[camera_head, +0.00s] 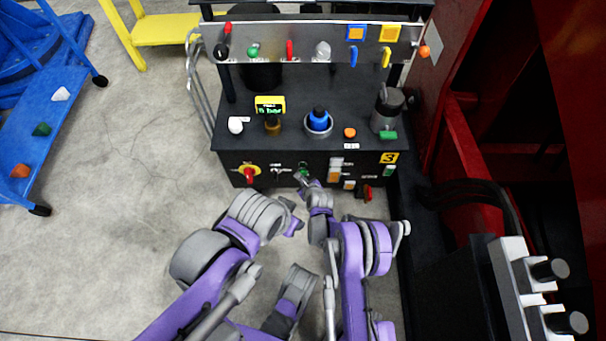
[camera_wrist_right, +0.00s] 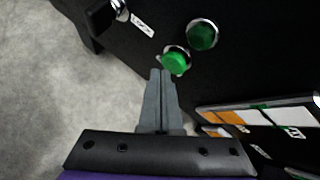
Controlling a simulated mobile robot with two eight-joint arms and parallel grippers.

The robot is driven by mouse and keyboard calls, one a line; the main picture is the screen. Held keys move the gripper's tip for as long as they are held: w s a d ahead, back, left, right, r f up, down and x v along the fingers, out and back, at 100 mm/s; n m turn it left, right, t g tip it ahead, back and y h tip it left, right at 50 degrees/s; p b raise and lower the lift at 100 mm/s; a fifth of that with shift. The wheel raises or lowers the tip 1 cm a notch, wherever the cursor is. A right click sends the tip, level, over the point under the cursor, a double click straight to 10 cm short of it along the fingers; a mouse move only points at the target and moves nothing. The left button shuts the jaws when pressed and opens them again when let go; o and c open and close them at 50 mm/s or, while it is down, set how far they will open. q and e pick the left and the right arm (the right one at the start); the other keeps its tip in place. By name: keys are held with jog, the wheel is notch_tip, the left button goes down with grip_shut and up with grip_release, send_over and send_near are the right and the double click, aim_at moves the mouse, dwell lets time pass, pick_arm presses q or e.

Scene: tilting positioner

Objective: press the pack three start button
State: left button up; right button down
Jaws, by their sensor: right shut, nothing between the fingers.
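Pack three is the black cabinet (camera_head: 262,160) with a yellow "3" plate (camera_head: 389,158). On its front is a small green control (camera_head: 303,168), partly hidden by my right gripper (camera_head: 302,181). The right wrist view shows a bright green round button (camera_wrist_right: 176,62) in a metal ring and a darker green round one (camera_wrist_right: 202,35) beyond it. My right gripper (camera_wrist_right: 161,74) is shut and empty, its tips at the near edge of the bright button; I cannot tell whether they touch. My left gripper (camera_head: 297,217) looks open and empty, in front of the cabinet and below the right gripper.
Orange and white labels (camera_head: 335,170) and a red handle (camera_head: 367,192) are to the right. A blue cart (camera_head: 45,130) stands left, red machinery (camera_head: 470,150) right. Floor at left is clear.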

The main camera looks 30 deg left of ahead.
jog(key=shift+w+a, duration=0.3)
jog(key=shift+w, duration=0.15)
dwell(0.8)
jog(key=shift+s, duration=0.1)
jog(key=shift+s+d, duration=0.45)
jog(key=shift+s, duration=0.2)
jog(key=shift+s+d, duration=0.45)
jog(key=shift+s, duration=0.25)
jog(key=shift+s+d, duration=0.45)
jog(key=shift+s, duration=0.3)
jog(key=shift+s+d, duration=0.45)
jog(key=shift+s, duration=0.25)
